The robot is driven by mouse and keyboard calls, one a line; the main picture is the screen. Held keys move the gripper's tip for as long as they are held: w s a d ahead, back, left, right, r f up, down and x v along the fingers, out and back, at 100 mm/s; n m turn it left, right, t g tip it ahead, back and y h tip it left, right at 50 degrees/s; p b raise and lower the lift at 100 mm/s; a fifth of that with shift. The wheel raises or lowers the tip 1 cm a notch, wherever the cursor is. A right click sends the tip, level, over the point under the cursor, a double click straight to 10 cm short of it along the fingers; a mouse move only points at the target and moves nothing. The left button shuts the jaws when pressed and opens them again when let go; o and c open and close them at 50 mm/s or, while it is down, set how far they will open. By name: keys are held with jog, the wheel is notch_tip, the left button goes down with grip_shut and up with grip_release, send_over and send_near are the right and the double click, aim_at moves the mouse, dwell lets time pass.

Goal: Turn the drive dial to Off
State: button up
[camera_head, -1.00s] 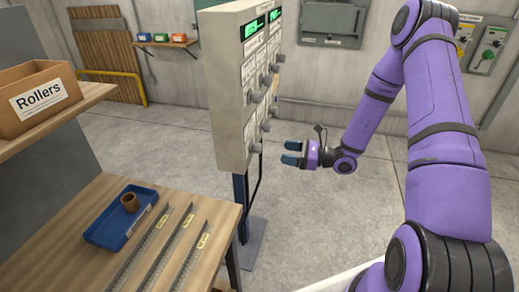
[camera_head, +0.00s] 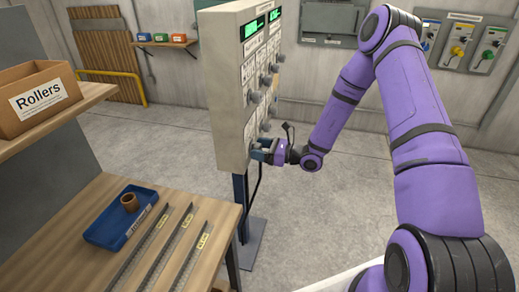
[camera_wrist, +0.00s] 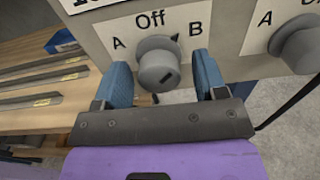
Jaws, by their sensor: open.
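A grey dial (camera_wrist: 157,62) shows in the wrist view on a white plate marked A at left, Off at top and B at right. A small dark pointer mark at its upper right lies between Off and B, nearer B. The dial's name label is cut off at the top of the view. My gripper (camera_wrist: 163,78) is open, with one blue finger on each side of this dial; contact cannot be told. In the head view my gripper (camera_head: 262,150) is at the lowest dials of the control panel (camera_head: 229,100), which hides its fingertips partly.
A second dial (camera_wrist: 302,46) sits close to the right in the wrist view. More knobs (camera_head: 257,97) stick out above my gripper. A workbench (camera_head: 95,205) with a blue tray (camera_head: 108,229) and metal strips (camera_head: 150,245) stands at left.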

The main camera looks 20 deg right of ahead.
jog(key=shift+a, duration=0.1)
jog(key=c, duration=0.9)
jog(key=shift+n, duration=0.4)
jog(key=n, duration=0.3)
jog(key=shift+n, duration=0.3)
jog(key=n, duration=0.4)
jog(key=shift+n, duration=0.4)
jog(key=o, duration=0.9)
